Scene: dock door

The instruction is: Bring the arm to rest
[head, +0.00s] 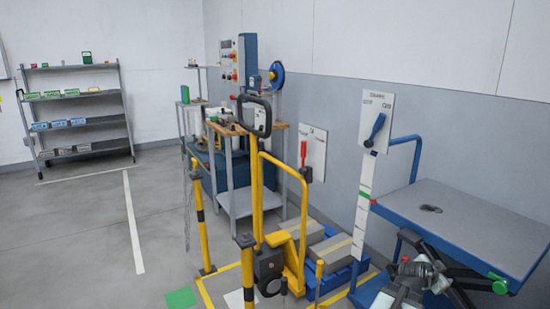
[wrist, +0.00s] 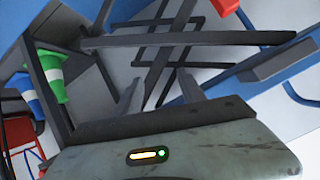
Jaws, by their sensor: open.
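In the wrist view my gripper (wrist: 160,82) has its two grey fingers standing apart with nothing between them. Dark crossed bars and a long dark beam (wrist: 185,40) lie beyond the fingers. I cannot tell whether the fingers touch the beam. In the head view part of my arm (head: 418,272) shows at the lower right, in front of the blue lift table (head: 455,215). I cannot make out the fingertips there.
A panel with a blue lever (head: 375,130) stands left of the lift table. A yellow pallet truck (head: 285,255) and yellow posts (head: 197,210) fill the middle. A shelf rack (head: 78,110) stands at the back left. The left floor (head: 70,240) is clear.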

